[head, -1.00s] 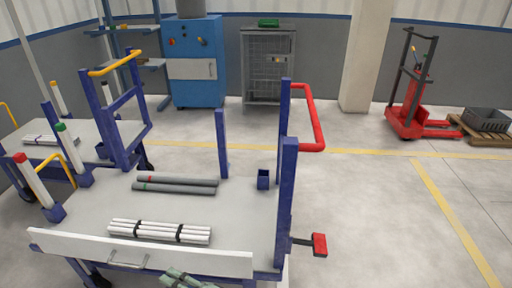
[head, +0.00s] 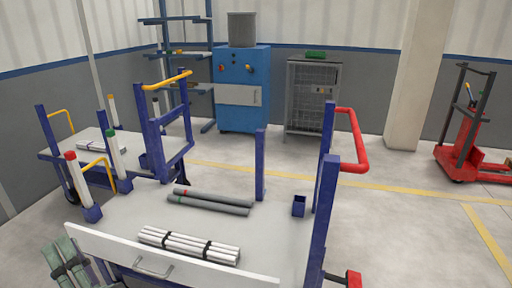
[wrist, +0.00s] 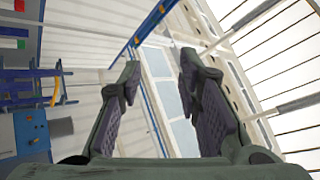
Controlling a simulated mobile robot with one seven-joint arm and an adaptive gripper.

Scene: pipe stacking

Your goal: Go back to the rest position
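My gripper (head: 60,250) shows at the lower left of the head view, in front of the cart's white front board. In the wrist view my gripper (wrist: 161,65) is open, its two dark padded fingers wide apart with nothing between them. Behind the fingers are the wall, a window and roof beams. Two grey pipes (head: 212,201), one with a red mark and one with a green mark, lie on the near cart (head: 270,232). A bundle of white pipes (head: 188,246) with black bands lies in front of them. My gripper is apart from the pipes.
The near cart has blue posts, a red handle (head: 358,145) and upright white pipes (head: 115,155) at its left. A second cart (head: 75,150) stands behind left. A blue cabinet (head: 242,100), a wire cage (head: 312,95) and a red stacker (head: 465,140) stand farther back.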

